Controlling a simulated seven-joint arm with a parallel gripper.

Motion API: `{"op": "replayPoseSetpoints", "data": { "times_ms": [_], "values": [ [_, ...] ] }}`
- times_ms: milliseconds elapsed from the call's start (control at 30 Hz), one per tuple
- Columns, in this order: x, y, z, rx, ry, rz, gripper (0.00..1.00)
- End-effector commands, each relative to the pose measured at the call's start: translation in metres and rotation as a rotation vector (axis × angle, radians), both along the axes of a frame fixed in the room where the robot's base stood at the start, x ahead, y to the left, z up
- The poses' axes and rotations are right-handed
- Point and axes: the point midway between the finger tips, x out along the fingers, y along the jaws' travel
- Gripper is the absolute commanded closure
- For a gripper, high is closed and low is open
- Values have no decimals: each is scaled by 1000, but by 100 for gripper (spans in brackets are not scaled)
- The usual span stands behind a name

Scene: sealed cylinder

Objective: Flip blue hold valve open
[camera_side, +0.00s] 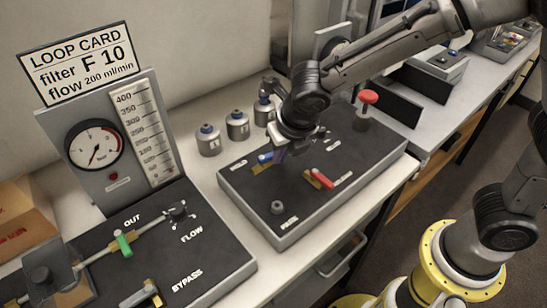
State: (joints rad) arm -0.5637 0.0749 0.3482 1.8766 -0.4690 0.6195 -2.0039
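The blue valve handle (265,158) sits on the left part of the black-topped panel (255,203), beside a small white label too small to read. My gripper (284,154) is pointed down just right of the blue handle, very close to it. I cannot tell whether it touches the handle. The fingertips are small and partly hidden by the gripper body, so I cannot tell whether they are open or shut. Part of the valve is hidden beside the gripper.
A red-handled valve (322,180) lies right of my gripper, and a red knob (367,97) stands at the panel's back right. A grey knob (278,207) is near the front. Several grey canisters (238,125) stand behind left. A gauge board (115,145) with a green-handled valve (124,245) is left.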

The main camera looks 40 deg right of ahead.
Motion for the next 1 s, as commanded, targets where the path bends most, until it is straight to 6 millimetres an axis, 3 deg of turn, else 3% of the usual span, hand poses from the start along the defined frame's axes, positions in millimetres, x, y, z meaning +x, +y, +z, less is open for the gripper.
{"op": "replayPoseSetpoints", "data": {
  "times_ms": [633, 767, 900, 1000],
  "values": [
    [6, 11, 2, 6, -8, 4, 100],
    [-8, 10, 2, 4, -5, 4, 100],
    [-36, 8, 0, -1, 1, 4, 100],
    [-42, 8, 24, 2, -5, 0, 100]
  ]
}}
